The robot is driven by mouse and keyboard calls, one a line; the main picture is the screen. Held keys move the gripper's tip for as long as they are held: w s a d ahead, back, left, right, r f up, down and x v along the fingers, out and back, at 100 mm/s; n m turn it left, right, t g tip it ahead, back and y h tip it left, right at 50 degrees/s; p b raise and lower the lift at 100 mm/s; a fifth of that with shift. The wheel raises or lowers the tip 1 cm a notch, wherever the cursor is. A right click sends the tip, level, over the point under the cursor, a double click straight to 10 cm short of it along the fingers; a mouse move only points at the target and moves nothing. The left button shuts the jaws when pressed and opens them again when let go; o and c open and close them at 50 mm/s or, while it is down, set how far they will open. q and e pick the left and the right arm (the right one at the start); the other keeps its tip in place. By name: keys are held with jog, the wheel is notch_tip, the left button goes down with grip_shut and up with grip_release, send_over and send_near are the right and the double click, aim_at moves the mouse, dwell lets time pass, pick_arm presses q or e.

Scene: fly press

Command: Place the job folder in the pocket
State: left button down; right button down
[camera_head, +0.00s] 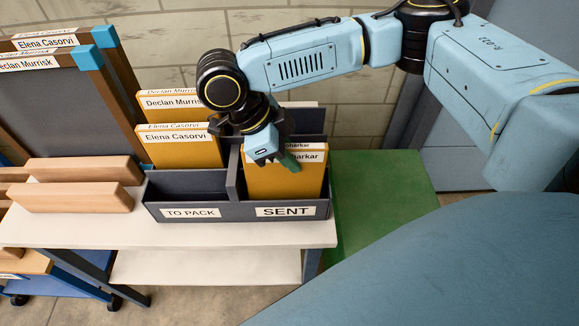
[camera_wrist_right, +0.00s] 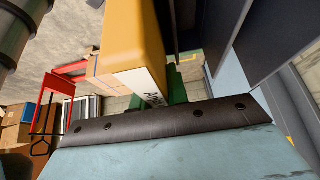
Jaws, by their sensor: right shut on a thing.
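The yellow job folder (camera_head: 285,182) has a white label whose name is partly covered, ending in "harkar". It stands roughly upright at the SENT pocket (camera_head: 285,211), its lower edge hidden behind the pocket's front wall. I cannot tell whether it rests on the pocket floor. My right gripper (camera_head: 280,160) is shut on the folder's upper part, coming down from above and behind. In the right wrist view the folder (camera_wrist_right: 130,42) lies close against the gripper's dark edge. My left gripper is not in view.
The dark grey sorter (camera_head: 236,211) stands on a pale table (camera_head: 80,232). Its front TO PACK pocket looks empty; yellow folders labelled Elena Casorvi (camera_head: 185,153) and Declan Murrisk (camera_head: 158,104) stand behind. Wooden blocks (camera_head: 72,198) and framed boards (camera_head: 45,95) are at left.

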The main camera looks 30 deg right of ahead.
notch_tip(320, 180, down, 4)
jog(key=shift+r, duration=0.25)
jog(key=c, duration=1.4)
grip_release()
jog(key=shift+o, duration=0.2)
jog(key=shift+r, duration=0.1)
jog(key=p+v, duration=0.1)
jog(key=v, duration=1.1)
